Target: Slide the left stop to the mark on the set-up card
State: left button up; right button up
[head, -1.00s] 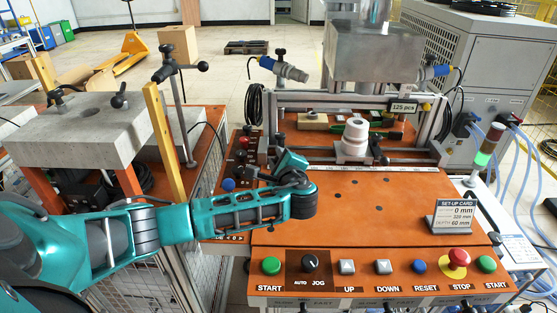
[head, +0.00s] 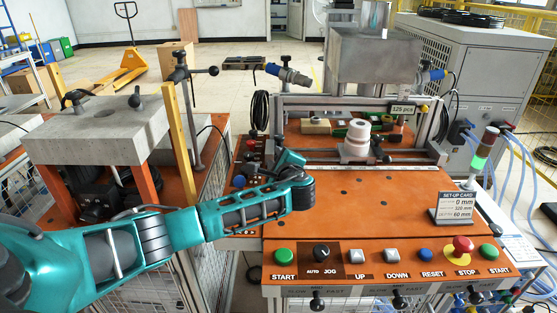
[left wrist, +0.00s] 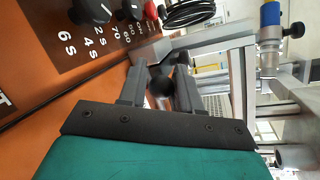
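My left gripper (head: 291,158) is over the left end of the scale rail (head: 355,168) on the orange machine table. In the left wrist view, its two grey fingers (left wrist: 160,80) stand apart. A black ball knob (left wrist: 161,87) shows between them, with gaps on both sides; I cannot tell whether it is at fingertip depth. The left stop's body is mostly hidden behind my gripper in the head view. The set-up card (head: 455,207) stands at the table's right side, reading 0 mm, 320 mm and 60 mm. My right gripper is out of view.
A white stacked coil (head: 356,142) stands behind the rail, with a black knob (head: 385,158) to its right. A button panel (head: 385,270) runs along the front. Dial knobs (left wrist: 92,12) lie close to my left gripper. The table's middle is clear.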

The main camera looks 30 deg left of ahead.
pick_arm(q)
jog(key=shift+o, duration=1.4)
jog(key=shift+s+a, duration=0.1)
jog(key=shift+a, duration=0.15)
jog(key=shift+o, duration=0.2)
jog(key=shift+d, duration=0.1)
jog(key=p+v, duration=0.1)
jog(key=v, duration=1.1)
jog(key=shift+s+d, duration=0.3)
